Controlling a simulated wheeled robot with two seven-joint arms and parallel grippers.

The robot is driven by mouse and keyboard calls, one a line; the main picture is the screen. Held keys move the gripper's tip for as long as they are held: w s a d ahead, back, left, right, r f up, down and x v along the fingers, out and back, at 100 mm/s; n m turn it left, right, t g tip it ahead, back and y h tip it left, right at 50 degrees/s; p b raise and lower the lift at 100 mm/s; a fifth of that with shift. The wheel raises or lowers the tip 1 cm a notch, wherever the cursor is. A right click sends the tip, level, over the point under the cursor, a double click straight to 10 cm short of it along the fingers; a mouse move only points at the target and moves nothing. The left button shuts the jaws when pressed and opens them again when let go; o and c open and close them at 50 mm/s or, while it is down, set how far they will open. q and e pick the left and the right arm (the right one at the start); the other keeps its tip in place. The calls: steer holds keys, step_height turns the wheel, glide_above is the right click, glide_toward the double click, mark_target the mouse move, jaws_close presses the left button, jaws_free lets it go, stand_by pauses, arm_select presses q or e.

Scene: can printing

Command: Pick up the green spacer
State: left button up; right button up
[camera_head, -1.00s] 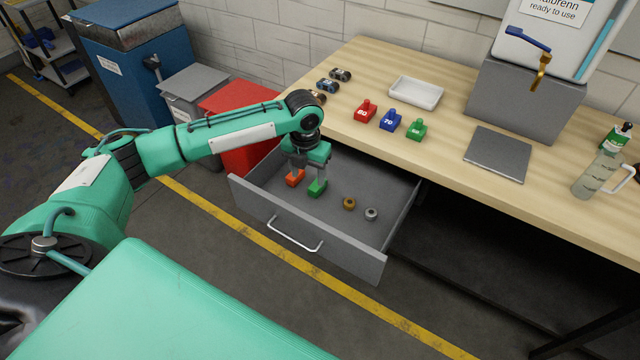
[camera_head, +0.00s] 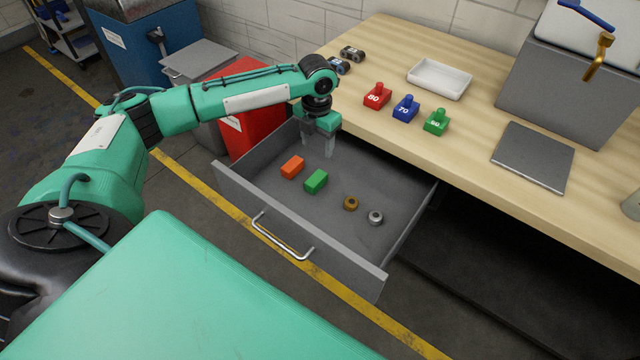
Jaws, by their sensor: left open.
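A green block (camera_head: 316,181), the spacer as I take it, lies on the floor of the open grey drawer (camera_head: 375,222). An orange block (camera_head: 292,167) lies just left of it, with a small gap between them. My left gripper (camera_head: 318,152) points down over the back left part of the drawer, behind the two blocks in the picture. Its two fingers are apart and nothing is between them. It does not hold the green block. My right gripper is out of view.
A brass ring (camera_head: 351,203) and a silver ring (camera_head: 376,218) lie right of the blocks in the drawer. On the table (camera_head: 420,50) stand red (camera_head: 377,96), blue (camera_head: 406,109) and green (camera_head: 436,122) numbered blocks and a white tray (camera_head: 440,79). The table edge overhangs the drawer's back.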

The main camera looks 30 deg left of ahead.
arm_select(q)
steer(key=f, duration=0.1)
glide_above(316, 178)
steer(key=f, duration=0.7)
steer(key=shift+w+d+f, duration=0.1)
steer(key=shift+w+f, duration=0.15)
steer(key=shift+f, duration=0.1)
steer(key=f, duration=0.2)
steer(key=f+p, duration=0.1)
steer(key=f, duration=0.1)
steer(key=shift+s+f, duration=0.2)
steer(key=shift+f, duration=0.55)
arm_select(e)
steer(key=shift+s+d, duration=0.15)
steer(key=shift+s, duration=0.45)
arm_select(q)
steer(key=shift+c, duration=0.3)
steer(key=c, duration=1)
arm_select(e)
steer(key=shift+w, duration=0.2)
